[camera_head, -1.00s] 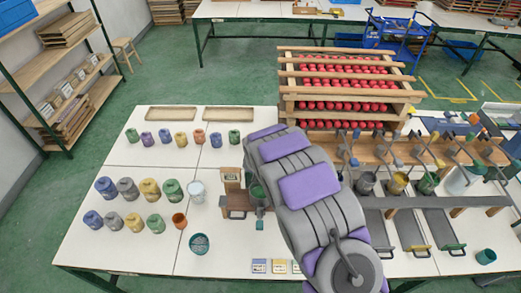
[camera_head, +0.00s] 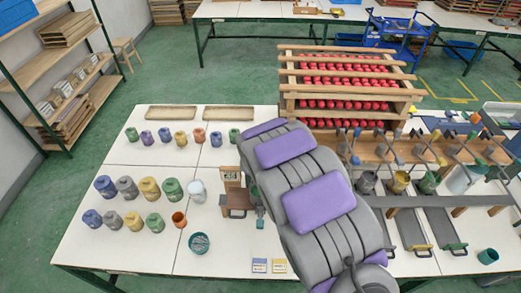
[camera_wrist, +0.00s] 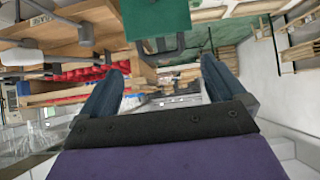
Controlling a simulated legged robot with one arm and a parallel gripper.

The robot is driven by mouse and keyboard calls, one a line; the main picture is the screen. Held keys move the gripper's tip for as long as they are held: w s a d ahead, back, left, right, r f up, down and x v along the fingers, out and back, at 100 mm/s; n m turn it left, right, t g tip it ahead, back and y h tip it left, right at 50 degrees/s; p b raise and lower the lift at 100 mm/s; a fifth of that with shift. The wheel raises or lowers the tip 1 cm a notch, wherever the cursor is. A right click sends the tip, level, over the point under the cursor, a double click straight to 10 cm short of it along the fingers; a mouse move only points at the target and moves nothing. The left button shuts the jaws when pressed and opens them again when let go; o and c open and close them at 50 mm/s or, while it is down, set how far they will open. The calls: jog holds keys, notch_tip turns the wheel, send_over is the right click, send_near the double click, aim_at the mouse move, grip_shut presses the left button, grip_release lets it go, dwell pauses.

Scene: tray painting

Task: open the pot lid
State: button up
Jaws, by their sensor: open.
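Several coloured pots stand on the white table in the head view, among them a blue pot (camera_head: 105,186), a yellow pot (camera_head: 150,189) and a green pot (camera_head: 171,189). They are too small to tell which have lids. A grey pot (camera_head: 367,182), a yellow pot (camera_head: 399,182) and a green pot (camera_head: 429,182) stand by the rack at right. My gripper (camera_wrist: 160,82) is open with nothing between its fingers in the wrist view. My arm hides it in the head view. A green object with a dark handle (camera_wrist: 157,18) shows beyond the fingers; I cannot tell what it is.
A wooden rack of red items (camera_head: 345,87) stands behind my arm. A wooden stand (camera_head: 234,195) is close at the arm's left. An orange cup (camera_head: 179,219) and a teal bowl (camera_head: 199,243) stand nearby.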

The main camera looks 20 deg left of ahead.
jog(key=b+v, duration=0.1)
jog(key=v, duration=1)
jog(key=shift+s+r+b, duration=0.2)
jog(key=shift+b, duration=0.1)
jog(key=shift+c, duration=0.5)
